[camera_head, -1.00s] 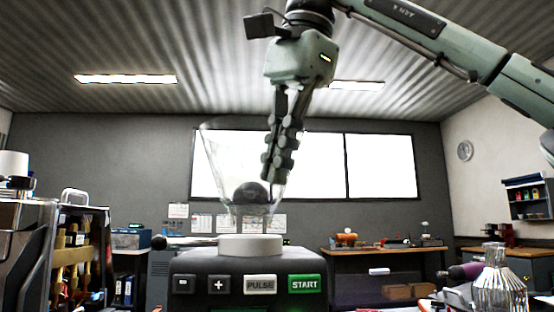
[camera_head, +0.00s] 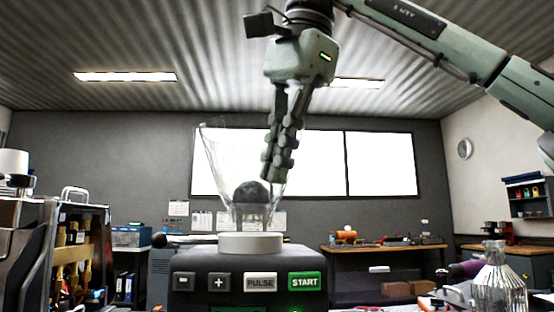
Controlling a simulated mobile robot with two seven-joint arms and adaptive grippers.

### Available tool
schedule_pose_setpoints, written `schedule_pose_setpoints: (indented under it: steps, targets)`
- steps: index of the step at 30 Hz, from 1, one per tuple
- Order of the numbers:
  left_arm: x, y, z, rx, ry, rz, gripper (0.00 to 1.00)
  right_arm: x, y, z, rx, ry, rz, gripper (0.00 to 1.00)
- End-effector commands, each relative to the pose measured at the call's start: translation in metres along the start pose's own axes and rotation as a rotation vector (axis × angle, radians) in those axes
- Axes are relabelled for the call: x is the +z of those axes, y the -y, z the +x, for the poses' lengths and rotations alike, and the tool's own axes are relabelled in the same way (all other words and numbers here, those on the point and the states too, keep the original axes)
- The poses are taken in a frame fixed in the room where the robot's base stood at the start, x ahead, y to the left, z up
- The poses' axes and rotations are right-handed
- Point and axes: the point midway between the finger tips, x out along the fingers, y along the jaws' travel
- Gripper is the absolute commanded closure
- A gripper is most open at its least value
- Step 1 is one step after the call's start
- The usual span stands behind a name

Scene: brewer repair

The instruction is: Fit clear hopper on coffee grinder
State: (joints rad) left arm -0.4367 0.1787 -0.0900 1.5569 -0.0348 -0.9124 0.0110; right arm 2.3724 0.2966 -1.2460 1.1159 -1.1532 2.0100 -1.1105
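The clear hopper (camera_head: 218,160) is a see-through funnel, wide at the top. It stands upright over the pale round collar (camera_head: 250,243) on top of the coffee grinder (camera_head: 190,262). I cannot tell whether its lower end is fully seated in the collar. A dark rounded shape (camera_head: 250,194) shows through the hopper. My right gripper (camera_head: 273,178) points down at the hopper's right side, its fingers close together and overlapping the wall. The hopper's rim seems to lie at the fingers, but the grip itself is hard to see. My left gripper is not in view.
A metal machine (camera_head: 28,240) and a tool rack (camera_head: 75,245) stand at the left. A ribbed glass bottle (camera_head: 495,280) is at the front right. Workbenches line the back wall under the windows.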

Motion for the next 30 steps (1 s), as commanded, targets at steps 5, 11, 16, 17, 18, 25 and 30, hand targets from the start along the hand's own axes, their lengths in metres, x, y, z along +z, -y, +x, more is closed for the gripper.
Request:
schedule_pose_setpoints:
  steps: [5, 11, 16, 17, 18, 25, 30]
  targets:
    - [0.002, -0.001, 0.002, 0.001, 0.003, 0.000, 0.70, 0.000, -0.001, 0.002, -0.002, 0.000, 0.000, 1.00]
    - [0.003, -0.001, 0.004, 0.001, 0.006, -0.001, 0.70, 0.000, -0.002, 0.005, -0.002, 0.001, 0.001, 1.00]
    - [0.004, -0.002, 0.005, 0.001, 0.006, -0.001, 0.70, 0.000, -0.003, 0.009, -0.003, 0.001, 0.001, 1.00]
    - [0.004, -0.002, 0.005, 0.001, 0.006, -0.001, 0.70, 0.000, -0.004, 0.009, -0.002, 0.001, 0.001, 1.00]
    - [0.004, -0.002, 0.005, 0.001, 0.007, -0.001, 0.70, 0.000, -0.004, 0.010, -0.002, 0.001, 0.001, 1.00]
    - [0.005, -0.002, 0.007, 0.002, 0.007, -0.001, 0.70, 0.000, -0.005, 0.014, -0.002, 0.001, 0.000, 1.00]
    - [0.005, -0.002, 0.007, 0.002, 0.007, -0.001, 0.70, 0.000, -0.005, 0.014, -0.002, 0.001, 0.001, 1.00]
